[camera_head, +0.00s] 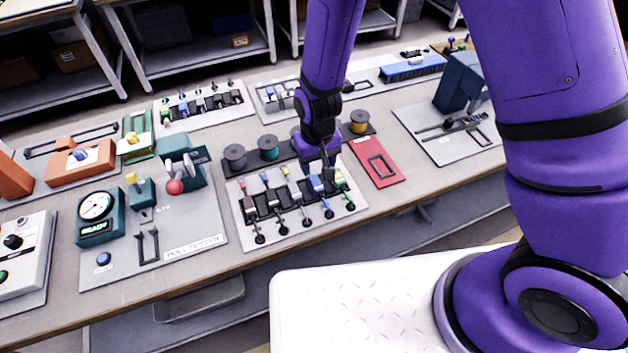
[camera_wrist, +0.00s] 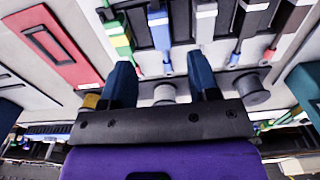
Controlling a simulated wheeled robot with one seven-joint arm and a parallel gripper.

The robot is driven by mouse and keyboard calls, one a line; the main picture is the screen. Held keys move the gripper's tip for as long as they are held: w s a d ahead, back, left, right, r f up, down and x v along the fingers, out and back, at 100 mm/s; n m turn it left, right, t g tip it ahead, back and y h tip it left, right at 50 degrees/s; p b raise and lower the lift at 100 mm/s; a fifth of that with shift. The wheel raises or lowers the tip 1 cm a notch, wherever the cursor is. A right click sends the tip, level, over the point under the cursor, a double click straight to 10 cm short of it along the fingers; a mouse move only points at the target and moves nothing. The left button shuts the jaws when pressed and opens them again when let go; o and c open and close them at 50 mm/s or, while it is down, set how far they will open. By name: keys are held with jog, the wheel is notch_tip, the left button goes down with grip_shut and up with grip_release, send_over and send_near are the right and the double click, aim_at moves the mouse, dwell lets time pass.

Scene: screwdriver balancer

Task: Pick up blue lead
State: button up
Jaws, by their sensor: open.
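The blue lead (camera_head: 316,184) lies in a row of coloured leads in a rack on a light grey panel. In the wrist view the blue lead (camera_wrist: 160,32) shows in line with the gap between my fingers. My gripper (camera_head: 325,165) points down just above the rack's right part, near the blue lead. In the wrist view my gripper (camera_wrist: 160,62) has its two dark blue fingers apart, with nothing seen held between them. I cannot tell the exact height of the fingertips above the lead.
Spools (camera_head: 268,150) stand behind the rack. A red frame plate (camera_head: 376,166) lies to the right. A tester panel (camera_head: 196,236) is at the left.

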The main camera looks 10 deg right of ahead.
aim_at(317, 184)
jog(key=shift+f, duration=4.2)
jog(key=shift+c, duration=0.2)
jog(key=c, duration=0.9)
